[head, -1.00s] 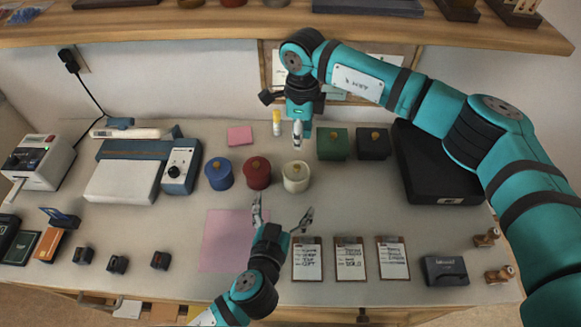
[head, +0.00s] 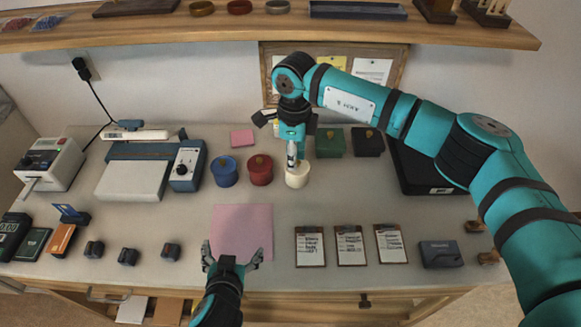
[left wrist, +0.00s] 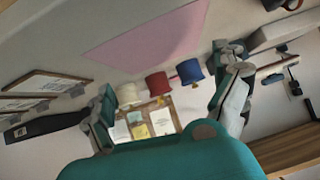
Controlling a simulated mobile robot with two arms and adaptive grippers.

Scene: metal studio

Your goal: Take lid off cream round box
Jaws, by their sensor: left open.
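The cream round box (head: 297,178) stands upright on the table, at the right end of a row of round boxes. It also shows in the left wrist view (left wrist: 129,94). My right gripper (head: 292,162) points straight down over its lid, and its fingertips cover the knob. The fingers are seen edge-on, so I cannot tell if they are closed on the knob. The lid appears seated on the box. My left gripper (head: 233,257) is open and empty, near the front edge of the pink sheet (head: 241,231), away from the boxes.
A red round box (head: 260,170) and a blue one (head: 224,172) stand just left of the cream box. Green (head: 330,142) and black (head: 367,142) square boxes stand behind right. Clipboards (head: 350,245) lie in front right. A shelf (head: 200,30) overhangs the back.

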